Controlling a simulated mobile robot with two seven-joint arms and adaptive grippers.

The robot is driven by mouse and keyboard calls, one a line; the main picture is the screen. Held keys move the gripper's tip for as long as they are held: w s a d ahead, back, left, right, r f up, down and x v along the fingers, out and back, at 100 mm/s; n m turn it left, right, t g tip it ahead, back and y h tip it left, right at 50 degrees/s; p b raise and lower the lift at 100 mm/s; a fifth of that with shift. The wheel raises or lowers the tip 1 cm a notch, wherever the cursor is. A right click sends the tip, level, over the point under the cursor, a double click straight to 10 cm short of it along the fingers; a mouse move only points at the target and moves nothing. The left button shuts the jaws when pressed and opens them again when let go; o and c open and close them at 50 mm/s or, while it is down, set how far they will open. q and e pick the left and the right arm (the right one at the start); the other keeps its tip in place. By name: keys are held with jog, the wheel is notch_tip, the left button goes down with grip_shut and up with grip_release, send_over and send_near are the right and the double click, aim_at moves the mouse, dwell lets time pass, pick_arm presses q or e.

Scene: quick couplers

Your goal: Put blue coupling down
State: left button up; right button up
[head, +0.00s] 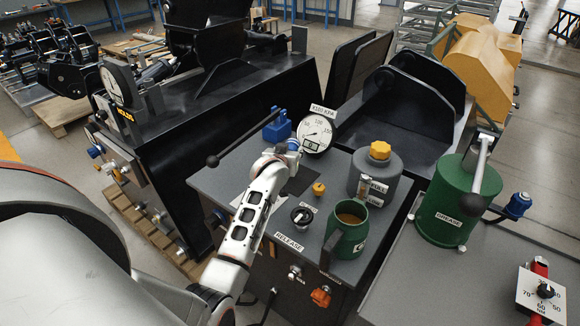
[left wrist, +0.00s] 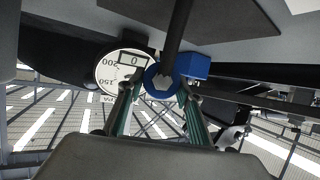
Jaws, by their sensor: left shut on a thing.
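My left gripper (head: 285,152) reaches over the grey bench top and is shut on a blue coupling (head: 293,145). Only a small part of the coupling shows past the fingers in the head view. In the left wrist view, the coupling (left wrist: 154,74) shows as a blue ring with a hexagonal middle, between the two fingertips (left wrist: 158,92). A blue block (head: 277,126) stands just behind the gripper on the bench; it also shows beside the ring in the left wrist view (left wrist: 196,65). Whether the coupling touches anything below is hidden. My right gripper is not in view.
A round dial gauge (head: 315,133) stands close right of the gripper. A black lever (head: 235,147) lies left. A grey can with yellow cap (head: 376,178), a green mug (head: 346,230) and a knob (head: 301,215) stand nearer. A green grease pot (head: 448,205) and another blue fitting (head: 518,205) are right.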

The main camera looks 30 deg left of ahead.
pick_arm(q)
jog(key=shift+f, duration=0.75)
notch_tip(320, 180, down, 3)
jog(key=shift+f+b, duration=0.15)
jog(key=shift+b, duration=0.2)
jog(key=shift+f, duration=0.45)
jog(key=shift+f, duration=0.15)
jog(key=o, duration=1.3)
